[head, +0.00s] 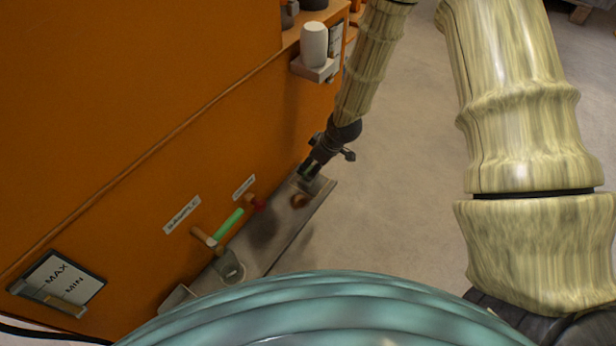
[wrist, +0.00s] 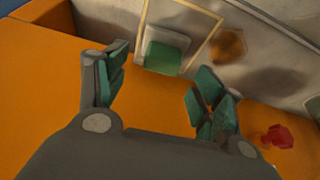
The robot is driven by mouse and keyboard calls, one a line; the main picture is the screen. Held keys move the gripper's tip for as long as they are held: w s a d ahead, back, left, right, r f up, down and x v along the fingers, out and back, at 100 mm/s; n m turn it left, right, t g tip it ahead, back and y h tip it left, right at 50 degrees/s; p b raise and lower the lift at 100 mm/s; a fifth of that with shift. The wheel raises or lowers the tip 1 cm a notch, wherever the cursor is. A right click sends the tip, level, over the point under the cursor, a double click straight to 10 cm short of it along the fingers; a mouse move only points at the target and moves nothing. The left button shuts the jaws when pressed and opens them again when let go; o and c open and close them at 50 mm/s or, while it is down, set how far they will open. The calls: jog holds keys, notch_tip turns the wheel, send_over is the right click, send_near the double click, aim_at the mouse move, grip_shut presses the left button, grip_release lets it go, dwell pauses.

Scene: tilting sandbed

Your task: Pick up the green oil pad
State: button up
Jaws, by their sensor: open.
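A green pad (wrist: 163,58), which I take to be the oil pad, lies against a pale grey block in the wrist view. It sits just beyond my gripper (wrist: 160,80), in line with the gap between the fingers. The fingers are spread apart, with nothing held between them. Their inner faces carry dark teal pads. In the head view my gripper (head: 308,172) hangs low over the far end of a grey ledge, beside the orange cabinet. There the green pad is mostly hidden by the gripper and cannot be made out clearly.
The orange cabinet (head: 130,180) stands close on the left. A grey ledge (head: 285,230) runs along its foot, with a brown round thing (head: 299,201) on it. A red knob (head: 258,204) and a green tube (head: 228,224) are nearby. Open floor (head: 400,200) lies to the right.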

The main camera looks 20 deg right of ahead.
aim_at(309, 169)
jog(key=shift+b+x, duration=1.45)
jog(key=shift+x, duration=0.8)
jog(key=shift+s, duration=0.15)
jog(key=c, duration=1.1)
jog(key=shift+r+p, duration=0.5)
notch_tip(309, 169, up, 3)
jog(key=shift+r+p, duration=0.1)
jog(key=shift+p, duration=1.15)
jog(key=s+d+p, duration=0.2)
jog(key=s+p, duration=0.3)
jog(key=s, duration=1.1)
jog(key=shift+r, duration=0.4)
